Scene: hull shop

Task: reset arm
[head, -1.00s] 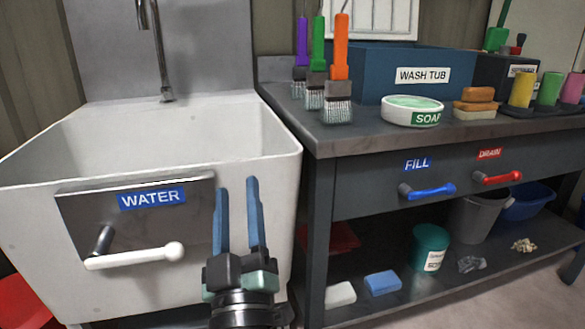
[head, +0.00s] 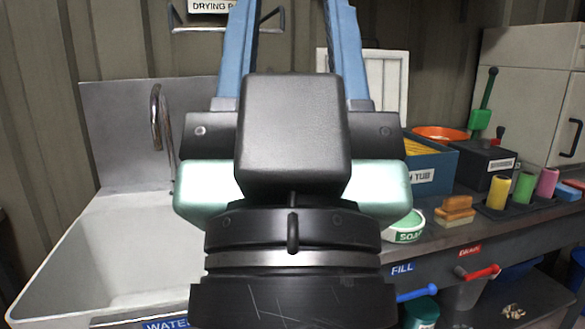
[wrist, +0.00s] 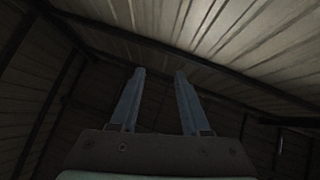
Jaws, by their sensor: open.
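My gripper (head: 292,30) is raised close in front of the head camera and fills the middle of that view. Its two blue fingers point up and stand apart with nothing between them. In the wrist view the fingers (wrist: 157,100) are also parted and empty, aimed at the dark ribbed roof (wrist: 240,60). My gripper and wrist hide part of the sink, the bench and the wash tub in the head view.
A white sink (head: 90,260) with a tap (head: 160,125) is at left.

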